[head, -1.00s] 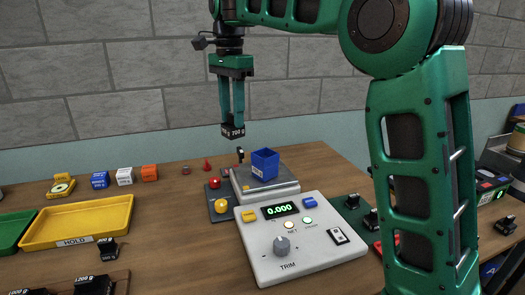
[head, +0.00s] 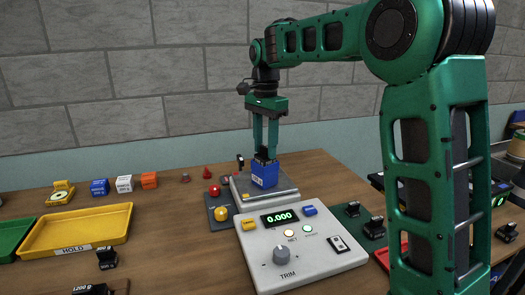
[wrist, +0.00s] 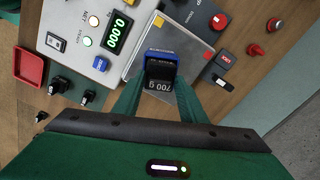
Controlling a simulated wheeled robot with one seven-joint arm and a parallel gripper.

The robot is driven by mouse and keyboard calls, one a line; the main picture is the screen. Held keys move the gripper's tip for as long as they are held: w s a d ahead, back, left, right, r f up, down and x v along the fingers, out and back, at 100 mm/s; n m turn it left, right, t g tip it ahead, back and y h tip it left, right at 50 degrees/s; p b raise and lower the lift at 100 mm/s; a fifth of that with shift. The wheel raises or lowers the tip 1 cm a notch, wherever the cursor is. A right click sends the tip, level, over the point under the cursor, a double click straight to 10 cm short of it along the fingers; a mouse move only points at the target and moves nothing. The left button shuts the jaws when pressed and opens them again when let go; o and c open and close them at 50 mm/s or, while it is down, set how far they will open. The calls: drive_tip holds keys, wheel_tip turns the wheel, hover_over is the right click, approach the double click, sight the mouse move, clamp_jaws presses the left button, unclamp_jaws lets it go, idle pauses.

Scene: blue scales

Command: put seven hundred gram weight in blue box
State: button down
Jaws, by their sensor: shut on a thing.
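The black weight marked 700 g (wrist: 158,86) is between my fingers in the wrist view. My gripper (head: 265,154) is shut on it, directly over the blue box (head: 265,175). In the head view the weight's lower part is hidden by the box wall, so it appears at or just inside the opening. I cannot tell whether it touches the box floor. The blue box also shows beyond the weight in the wrist view (wrist: 162,54). It stands upright on the scale's metal plate (head: 286,190). The scale display (head: 280,217) reads 0.000.
The scale console (head: 300,250) stands in front of the plate. Red and yellow knobs are left of it. A yellow HOLD tray (head: 75,232) and coloured blocks (head: 124,184) lie further left. Several black weights (head: 374,228) stand to the right and at the front left.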

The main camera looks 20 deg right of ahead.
sight(265, 145)
drive_tip(key=shift+f, duration=0.55)
drive_tip(key=c, duration=1.1)
unclamp_jaws()
drive_tip(key=shift+f, duration=0.1)
wheel_tip(265, 145, up, 12)
drive_tip(key=s+d+f+n, duration=0.2)
drive_tip(key=s+d+f, duration=0.3)
drive_tip(key=s+d, duration=0.3)
drive_tip(key=s+d+f+n, duration=0.1)
drive_tip(key=s+d+f, duration=0.4)
drive_tip(key=s, duration=0.5)
drive_tip(key=s+d+f+n, duration=0.1)
drive_tip(key=s+f, duration=0.3)
drive_tip(key=s, duration=0.2)
drive_tip(key=s+d+f+n, duration=0.1)
drive_tip(key=s+f, duration=0.4)
drive_tip(key=s, duration=0.2)
drive_tip(key=s+d+f+n, duration=0.2)
drive_tip(key=s+f, duration=0.3)
drive_tip(key=s, duration=0.2)
drive_tip(key=shift+s, duration=0.25)
